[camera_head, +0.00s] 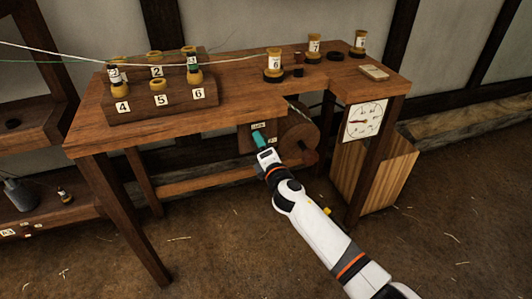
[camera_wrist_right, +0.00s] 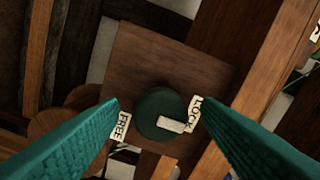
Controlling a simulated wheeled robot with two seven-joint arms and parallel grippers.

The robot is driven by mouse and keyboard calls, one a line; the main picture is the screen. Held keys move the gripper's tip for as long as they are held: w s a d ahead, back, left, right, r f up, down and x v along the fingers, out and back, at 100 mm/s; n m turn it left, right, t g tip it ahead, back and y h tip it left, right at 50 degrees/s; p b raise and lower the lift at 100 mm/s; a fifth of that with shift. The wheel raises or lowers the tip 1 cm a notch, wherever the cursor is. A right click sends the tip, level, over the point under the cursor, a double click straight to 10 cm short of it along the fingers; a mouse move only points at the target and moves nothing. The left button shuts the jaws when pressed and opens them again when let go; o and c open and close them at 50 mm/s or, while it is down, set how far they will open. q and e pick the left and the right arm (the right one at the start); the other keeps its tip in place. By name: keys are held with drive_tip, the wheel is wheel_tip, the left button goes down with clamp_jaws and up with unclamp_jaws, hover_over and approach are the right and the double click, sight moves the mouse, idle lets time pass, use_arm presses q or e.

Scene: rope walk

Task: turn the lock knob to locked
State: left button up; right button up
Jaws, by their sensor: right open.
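The lock knob (camera_wrist_right: 158,108) is a dark green disc on a brown wooden block (camera_wrist_right: 165,60), seen in the right wrist view. A pale pointer bar (camera_wrist_right: 172,125) on the knob lies on its lower right, close to the LOCK label (camera_wrist_right: 194,113). The FREE label (camera_wrist_right: 123,127) is on the left. My right gripper (camera_wrist_right: 160,107) is open, with one teal finger on each side of the knob; I cannot tell if they touch it. In the head view my right gripper (camera_head: 260,138) reaches under the table's front edge and covers the knob. My left gripper is out of view.
The wooden table (camera_head: 225,97) carries numbered spools in a rack (camera_head: 150,108) and loose spools (camera_head: 274,66). A wooden wheel (camera_head: 301,138) is right of the block. A dial (camera_head: 364,120) hangs by the right leg, with a wooden bin (camera_head: 370,180) behind.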

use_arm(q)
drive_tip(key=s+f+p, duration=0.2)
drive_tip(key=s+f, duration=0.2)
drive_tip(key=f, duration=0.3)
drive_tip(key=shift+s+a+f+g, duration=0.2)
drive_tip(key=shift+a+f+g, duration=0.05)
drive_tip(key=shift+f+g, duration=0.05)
use_arm(e)
drive_tip(key=v, duration=1.2)
drive_tip(key=shift+w, duration=0.1)
